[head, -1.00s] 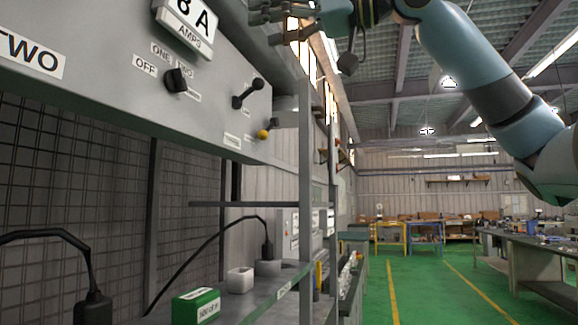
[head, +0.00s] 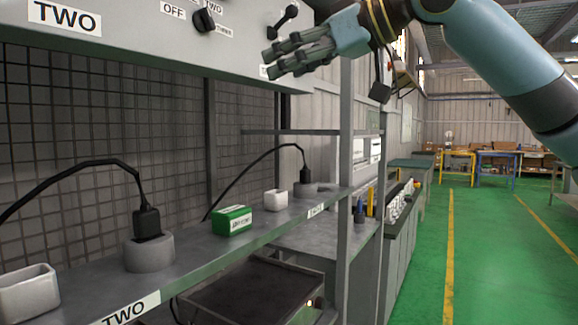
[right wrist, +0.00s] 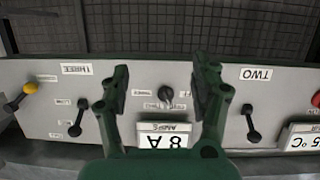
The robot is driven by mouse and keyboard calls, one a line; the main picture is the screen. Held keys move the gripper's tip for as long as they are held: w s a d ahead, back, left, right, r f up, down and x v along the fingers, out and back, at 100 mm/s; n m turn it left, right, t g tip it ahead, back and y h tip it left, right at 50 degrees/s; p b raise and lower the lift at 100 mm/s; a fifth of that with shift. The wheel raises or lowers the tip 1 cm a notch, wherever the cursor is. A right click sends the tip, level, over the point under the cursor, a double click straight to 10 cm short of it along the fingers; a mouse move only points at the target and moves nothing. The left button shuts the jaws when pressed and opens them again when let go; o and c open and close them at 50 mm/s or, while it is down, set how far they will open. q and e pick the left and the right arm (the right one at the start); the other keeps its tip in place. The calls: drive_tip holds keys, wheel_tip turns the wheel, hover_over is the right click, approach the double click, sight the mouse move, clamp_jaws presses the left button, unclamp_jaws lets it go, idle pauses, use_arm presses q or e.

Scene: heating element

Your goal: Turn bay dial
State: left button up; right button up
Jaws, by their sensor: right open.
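The black bay dial (head: 203,20) sits on the grey panel near the top of the head view, beside an OFF label. In the right wrist view the panel appears upside down, and a black dial (right wrist: 166,93) shows between the fingers, above the "8 A AMPS" display (right wrist: 164,141). My right gripper (head: 270,62) is open and empty in front of the panel, right of and below the dial in the head view. In the right wrist view its two fingers (right wrist: 160,78) are spread on either side of the dial, apart from it. My left gripper is out of view.
A black lever (head: 283,20) is right of the dial. The shelf (head: 215,247) below holds a green box (head: 234,221), white cups (head: 276,200) and plugs in round grey holders (head: 149,253). A grey post (head: 346,190) stands right. The green floor beyond is open.

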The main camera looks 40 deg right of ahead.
wheel_tip(320, 180, down, 22)
drive_tip(key=s+a+g+h, duration=0.1)
drive_tip(key=a+g+h, duration=0.1)
drive_tip(key=a, duration=0.1)
drive_tip(key=shift+m+g, duration=0.3)
drive_tip(key=shift+m, duration=0.1)
drive_tip(key=shift+d, duration=0.1)
